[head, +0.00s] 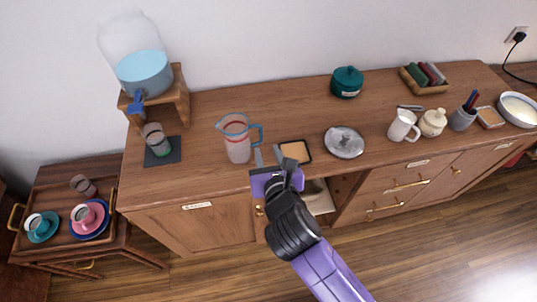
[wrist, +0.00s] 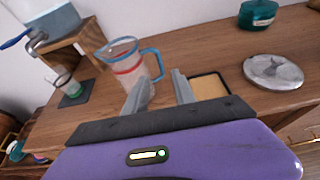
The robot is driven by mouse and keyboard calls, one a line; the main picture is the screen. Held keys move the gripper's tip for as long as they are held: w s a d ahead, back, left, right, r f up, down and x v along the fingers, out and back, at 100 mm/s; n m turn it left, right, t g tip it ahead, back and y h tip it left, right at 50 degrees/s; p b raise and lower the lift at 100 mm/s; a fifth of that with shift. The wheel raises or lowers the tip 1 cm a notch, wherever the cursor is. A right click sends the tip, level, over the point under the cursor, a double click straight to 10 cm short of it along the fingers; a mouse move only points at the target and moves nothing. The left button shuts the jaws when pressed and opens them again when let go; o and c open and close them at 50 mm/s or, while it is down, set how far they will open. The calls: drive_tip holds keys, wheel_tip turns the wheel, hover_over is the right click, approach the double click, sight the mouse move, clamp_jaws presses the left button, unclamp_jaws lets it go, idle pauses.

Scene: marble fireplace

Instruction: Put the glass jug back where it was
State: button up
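The glass jug (head: 238,143) is clear, with a blue rim and handle and a red band. It stands upright on the wooden cabinet top, near the front edge. It also shows in the wrist view (wrist: 130,70), beyond the left finger, with its handle toward the right. My gripper (head: 268,156) is at the cabinet's front edge, just right of the jug and in front of the handle. In the wrist view the fingers (wrist: 160,92) are apart with nothing between them. The left finger overlaps the jug's lower part in the picture; I cannot tell whether they touch.
A square tan coaster (head: 295,151) lies right of the jug. A water dispenser (head: 144,74) stands on a wooden stand at left, with a glass (head: 157,140) on a dark mat below. A silver lid (head: 344,142), teal pot (head: 347,82) and white pitcher (head: 402,126) stand further right.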

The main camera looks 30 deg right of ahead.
drive_tip(key=shift+s+r, duration=0.15)
drive_tip(key=shift+s, duration=0.15)
drive_tip(key=s+a+f+m+y, duration=0.1)
drive_tip(key=s+f+m+y, duration=0.1)
drive_tip(key=s+m, duration=0.55)
drive_tip(key=s+a+f+m+y, duration=0.1)
drive_tip(key=s+f+m+y, duration=0.1)
drive_tip(key=s+m, duration=0.5)
drive_tip(key=s+d+r+m+t, duration=0.1)
drive_tip(key=s+r+m, duration=0.4)
drive_tip(key=s+m, duration=0.3)
drive_tip(key=s+d+r+m+t, duration=0.1)
drive_tip(key=s+r+m, duration=0.3)
drive_tip(key=s+m, duration=0.4)
drive_tip(key=shift+s+r+m, duration=0.4)
drive_tip(key=shift+m, duration=0.55)
